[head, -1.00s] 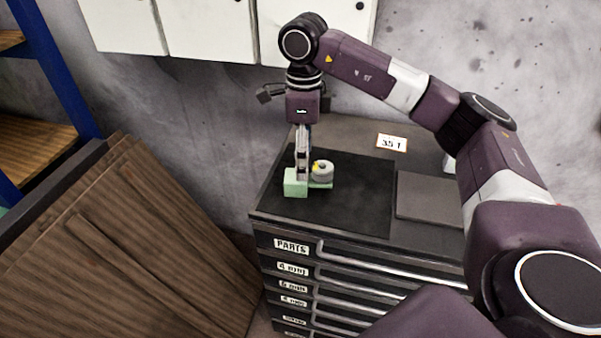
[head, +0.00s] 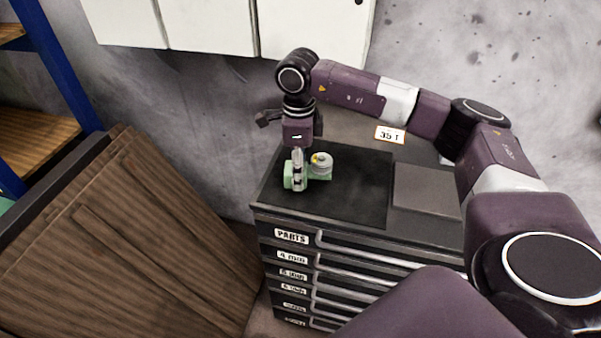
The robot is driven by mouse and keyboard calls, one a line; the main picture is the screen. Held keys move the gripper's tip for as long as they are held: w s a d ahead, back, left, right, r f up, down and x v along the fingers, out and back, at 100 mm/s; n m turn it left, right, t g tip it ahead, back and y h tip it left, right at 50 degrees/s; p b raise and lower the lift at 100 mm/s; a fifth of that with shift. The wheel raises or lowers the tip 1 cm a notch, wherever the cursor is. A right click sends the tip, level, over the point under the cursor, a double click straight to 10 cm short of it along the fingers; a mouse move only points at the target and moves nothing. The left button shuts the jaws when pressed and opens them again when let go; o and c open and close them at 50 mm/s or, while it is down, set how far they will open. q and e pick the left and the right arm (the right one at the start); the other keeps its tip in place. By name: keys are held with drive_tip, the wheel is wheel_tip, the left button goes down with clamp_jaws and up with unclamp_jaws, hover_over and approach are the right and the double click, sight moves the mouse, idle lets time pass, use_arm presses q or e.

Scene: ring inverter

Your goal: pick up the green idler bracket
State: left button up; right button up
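The green idler bracket (head: 288,177) sits on the dark mat on top of the drawer cabinet. It has a pale green block at its left end and a low green part (head: 320,178) to the right, with a grey roller (head: 321,161) there. My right gripper (head: 298,180) points straight down at the block. Its near finger covers the middle of the block, with green showing on both sides. The far finger is hidden, so I cannot tell whether the gripper is open or shut on the block. My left gripper is not in view.
The black mat (head: 345,205) is clear around the bracket. A grey flat plate (head: 426,188) lies to the right. A number card (head: 390,134) stands behind. Wooden panels (head: 130,240) lean left of the cabinet (head: 345,252). White wall cupboards (head: 205,25) hang above.

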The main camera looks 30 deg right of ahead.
clamp_jaws()
drive_tip(key=shift+w+r, duration=0.1)
drive_tip(key=shift+r, duration=0.05)
